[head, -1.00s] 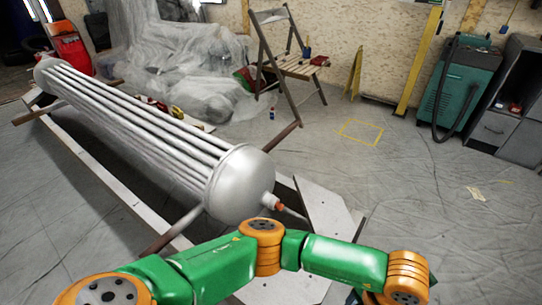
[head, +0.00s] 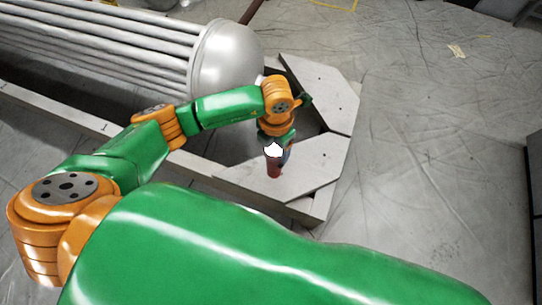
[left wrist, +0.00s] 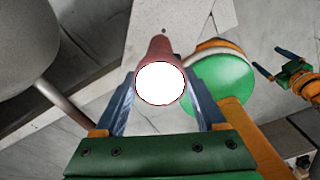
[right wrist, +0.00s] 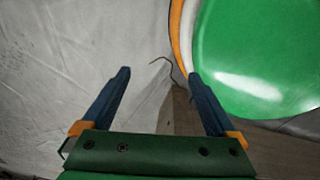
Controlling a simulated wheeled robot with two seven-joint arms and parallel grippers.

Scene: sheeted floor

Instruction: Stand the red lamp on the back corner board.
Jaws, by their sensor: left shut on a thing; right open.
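The red lamp (head: 274,168) has a bright white end and a red body. My left gripper (head: 283,152) is shut on it, with the white end up. The lamp's lower end is at or just over the near corner board (head: 312,178); I cannot tell if it touches. In the left wrist view the lamp's white face (left wrist: 160,83) sits between the blue fingers, its red body pointing toward a pale board (left wrist: 195,18). The back corner board (head: 322,90) lies farther off and looks bare. My right gripper (right wrist: 158,85) is open and empty; it also shows in the left wrist view (left wrist: 271,62).
A large grey ribbed tank (head: 228,55) lies left of the boards, on a timber frame (head: 95,127). Sheeted floor (head: 430,140) is free to the right. A dark cabinet edge (head: 536,165) stands at the far right. A wooden beam (right wrist: 177,112) shows below my right gripper.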

